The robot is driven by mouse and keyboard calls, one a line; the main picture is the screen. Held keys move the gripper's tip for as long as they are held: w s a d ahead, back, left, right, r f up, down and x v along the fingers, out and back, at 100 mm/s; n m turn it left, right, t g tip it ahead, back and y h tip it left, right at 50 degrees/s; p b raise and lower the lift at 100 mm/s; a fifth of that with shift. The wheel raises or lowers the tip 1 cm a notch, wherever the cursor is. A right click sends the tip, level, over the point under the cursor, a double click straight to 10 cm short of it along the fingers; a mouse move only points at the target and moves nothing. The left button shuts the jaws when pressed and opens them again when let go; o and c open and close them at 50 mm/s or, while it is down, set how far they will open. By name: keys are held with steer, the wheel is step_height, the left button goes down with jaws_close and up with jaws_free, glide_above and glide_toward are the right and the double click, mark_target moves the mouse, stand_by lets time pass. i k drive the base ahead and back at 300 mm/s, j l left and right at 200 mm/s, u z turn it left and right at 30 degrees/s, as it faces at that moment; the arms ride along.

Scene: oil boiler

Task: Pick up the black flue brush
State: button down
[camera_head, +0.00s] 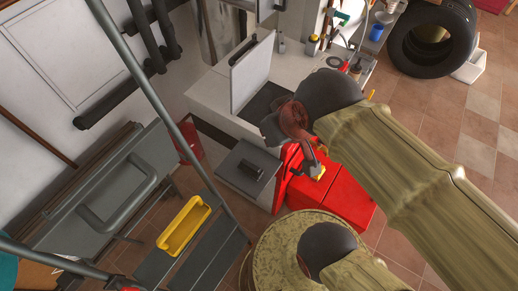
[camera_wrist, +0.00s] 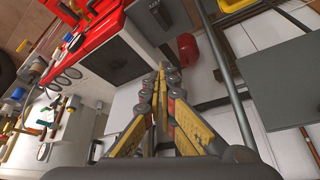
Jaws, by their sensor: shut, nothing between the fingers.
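My gripper (camera_head: 318,170) is shut and empty in the head view, above the red casing at the boiler's front. In the wrist view its yellow and grey fingers (camera_wrist: 163,72) meet at their tips, with nothing between them. I cannot make out a black flue brush for certain in either view. A dark elongated thing (camera_head: 251,170) lies on the grey panel left of my gripper; whether it is a handle or a brush I cannot tell. Another dark bar (camera_head: 243,50) is on the raised boiler lid. My arm hides part of the boiler top.
The white boiler (camera_head: 210,93) has its lid raised over a dark opening (camera_head: 268,100). The red casing (camera_head: 345,197) is below my gripper. A stepladder with a yellow tray (camera_head: 184,226) stands at left. Tyres (camera_head: 430,45) lie at upper right. Several small tools and bottles crowd the boiler's far end.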

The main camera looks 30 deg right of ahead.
mark_target(248, 167)
steer(key=k+l+u, duration=0.15)
steer(key=u, duration=0.3)
steer(key=k+l+u, duration=0.25)
steer(key=u, duration=0.2)
